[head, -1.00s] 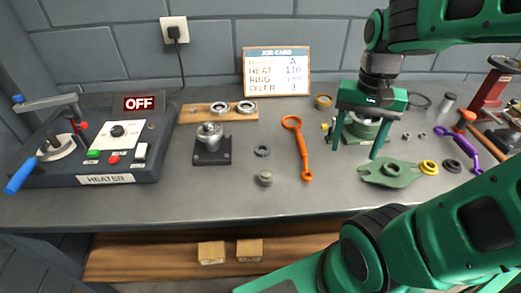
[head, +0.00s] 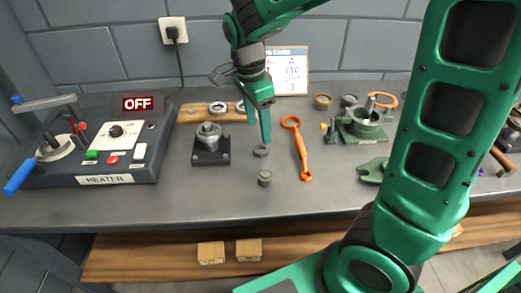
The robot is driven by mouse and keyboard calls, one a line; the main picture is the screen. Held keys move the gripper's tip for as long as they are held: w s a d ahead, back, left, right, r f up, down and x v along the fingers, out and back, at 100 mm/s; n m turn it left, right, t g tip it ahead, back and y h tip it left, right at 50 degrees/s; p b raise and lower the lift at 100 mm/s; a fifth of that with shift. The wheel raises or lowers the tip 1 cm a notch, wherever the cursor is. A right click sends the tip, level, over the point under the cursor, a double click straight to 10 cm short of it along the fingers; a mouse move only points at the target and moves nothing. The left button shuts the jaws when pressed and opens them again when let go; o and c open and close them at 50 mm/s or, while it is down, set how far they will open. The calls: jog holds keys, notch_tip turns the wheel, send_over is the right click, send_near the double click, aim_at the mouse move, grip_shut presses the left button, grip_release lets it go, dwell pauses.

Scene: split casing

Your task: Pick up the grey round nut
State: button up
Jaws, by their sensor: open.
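A dark grey round nut (head: 261,151), shaped like a flat ring, lies on the bench left of the orange wrench. My gripper (head: 266,137) points down just above and behind it, seen nearly edge-on, with its fingers open and nothing seen between them. The fingertips look close to the nut, but I cannot tell the exact gap. A small grey cylindrical piece (head: 265,179) stands a little nearer the front edge.
The orange wrench (head: 301,148) lies right of the nut. A dark block with a metal hub (head: 211,146) stands left. The heater (head: 90,150) reads OFF. Green casing parts (head: 362,124) are at right. The front left-middle bench is clear.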

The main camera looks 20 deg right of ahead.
aim_at(261, 144)
jog(key=shift+s+d+f, duration=0.1)
jog(key=shift+d+f, duration=0.05)
jog(key=shift+f, duration=1.65)
jog(key=shift+d+f, duration=0.15)
jog(key=shift+f, duration=1.6)
jog(key=c, duration=1.2)
